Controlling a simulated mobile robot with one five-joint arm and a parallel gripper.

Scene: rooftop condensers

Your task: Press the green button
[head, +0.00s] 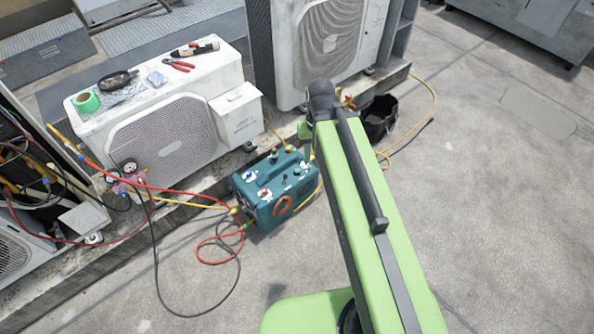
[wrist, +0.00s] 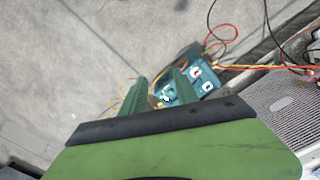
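A teal machine (head: 262,208) with several coloured knobs and buttons on its top stands on the roof floor, left of my arm. A small green button (head: 297,170) seems to show near the right end of its top, too small to tell clearly. In the wrist view the machine (wrist: 208,78) lies beyond my fingers, with a green round part (wrist: 169,94) seen between them. My gripper (wrist: 159,76) has its two green fingers apart, with nothing held between them. In the head view my arm hides most of the gripper.
White condensers (head: 160,140) stand on a ledge behind the machine, one with tools on top. Red, yellow and black hoses (head: 215,262) run from the machine to gauges (head: 127,178) at left. A black bucket (head: 378,120) stands behind right. The concrete floor at right is clear.

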